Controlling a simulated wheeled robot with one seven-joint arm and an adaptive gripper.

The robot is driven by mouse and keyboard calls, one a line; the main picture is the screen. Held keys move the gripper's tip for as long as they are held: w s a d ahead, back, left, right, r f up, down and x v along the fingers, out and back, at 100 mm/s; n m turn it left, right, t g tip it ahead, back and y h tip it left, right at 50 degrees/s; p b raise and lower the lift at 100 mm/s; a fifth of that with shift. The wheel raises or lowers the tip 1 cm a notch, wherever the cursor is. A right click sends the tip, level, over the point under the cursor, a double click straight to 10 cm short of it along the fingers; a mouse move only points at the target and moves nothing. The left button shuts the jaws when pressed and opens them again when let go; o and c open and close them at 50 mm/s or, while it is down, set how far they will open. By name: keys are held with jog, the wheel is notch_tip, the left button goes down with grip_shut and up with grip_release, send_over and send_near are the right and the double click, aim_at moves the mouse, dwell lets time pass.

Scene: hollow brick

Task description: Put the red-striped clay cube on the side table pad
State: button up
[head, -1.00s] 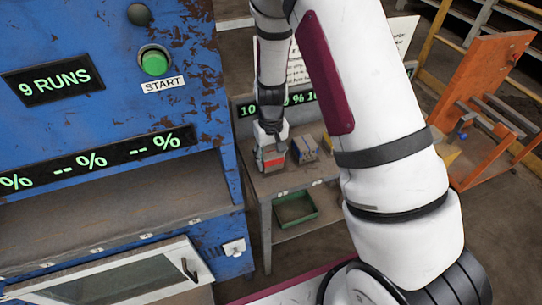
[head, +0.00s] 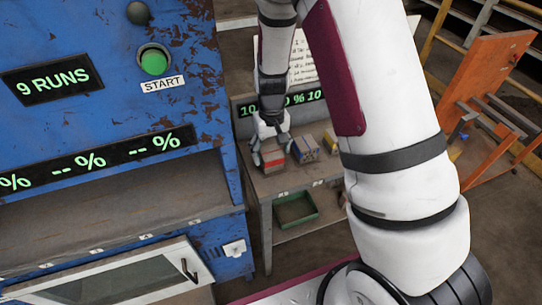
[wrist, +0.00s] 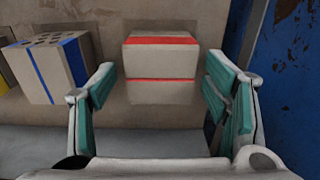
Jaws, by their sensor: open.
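The red-striped clay cube (head: 272,160) sits on the side table (head: 262,188), near its left end. In the wrist view the cube (wrist: 161,75) is tan with a thick and a thin red stripe, and it stands between and just beyond the fingers. My gripper (wrist: 160,105) is open, with a gap between each teal finger pad and the cube. In the head view my gripper (head: 270,145) is just above and around the cube. A pad under the cube cannot be made out.
A blue-striped block (head: 306,149) stands to the right of the cube, with a yellow-marked block (head: 330,141) beyond it. A lit percent display (head: 290,103) stands behind them. The blue machine (head: 105,100) is close on the left. A green tray (head: 296,209) sits on the lower shelf.

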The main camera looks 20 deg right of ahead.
notch_tip(320, 180, up, 9)
jog(key=shift+r+b, duration=0.1)
jog(key=shift+b, duration=0.25)
notch_tip(320, 180, up, 9)
jog(key=t, duration=0.1)
send_over(271, 152)
jog(key=s, duration=0.4)
jog(key=s+r+t, duration=0.2)
jog(key=s+r, duration=0.3)
jog(key=r, duration=0.2)
jog(key=s+r+t, duration=0.2)
jog(key=s+r, duration=0.4)
jog(key=s, duration=0.7)
jog(key=shift+t, duration=0.3)
jog(key=shift+w+r, duration=0.1)
